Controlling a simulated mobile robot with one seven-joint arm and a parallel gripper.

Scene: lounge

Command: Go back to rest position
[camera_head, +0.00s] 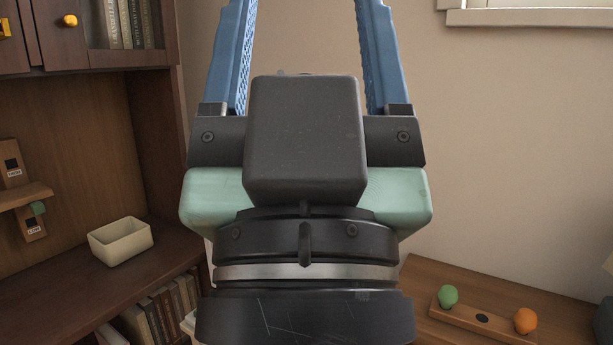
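My gripper (303,28) fills the middle of the head view, raised and pointing up and away. Its two blue fingers stand wide apart, and their tips run out of the top of the picture. Only wall shows between the visible parts of the fingers, with nothing held there. The dark and pale green gripper body hides what lies behind it.
At left, a wooden cabinet (155,130) holds a cream bin (121,243) on its shelf, with books below and above. At lower right, a wooden table (565,295) bears a board (460,316) with a green ball (447,296) and an orange ball (525,320). A window sill (530,17) is at upper right.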

